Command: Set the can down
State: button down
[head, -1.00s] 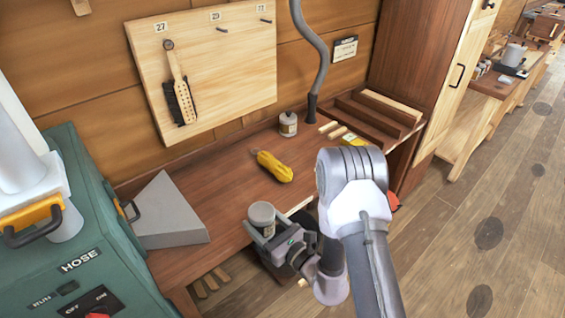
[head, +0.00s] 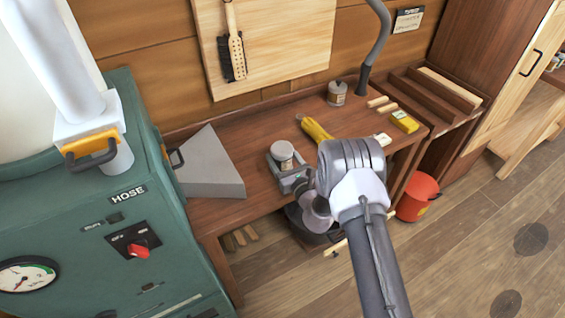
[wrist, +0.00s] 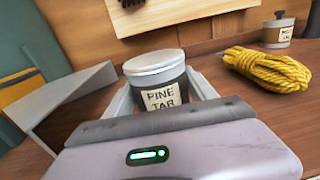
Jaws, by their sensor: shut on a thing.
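The can (wrist: 159,85) has a light grey lid, a dark body and a label reading PINE TAR. It stands upright between the fingers of my gripper (wrist: 160,95), which is shut on it. In the head view the can (head: 283,155) and my gripper (head: 288,172) are over the front part of the brown workbench (head: 262,178). The can's base is hidden by my gripper in both views, so I cannot tell whether it touches the bench top.
A yellow rope coil (wrist: 267,68) lies to the right of the can. A grey wedge-shaped box (head: 207,165) stands to the left. Another small can (head: 337,93) is at the back. A red bucket (head: 417,196) is on the floor. Bare bench shows behind the can.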

jog(key=shift+f, duration=0.8)
jog(key=shift+f, duration=0.25)
jog(key=shift+c, duration=1.4)
grip_release()
jog(key=shift+r, duration=0.1)
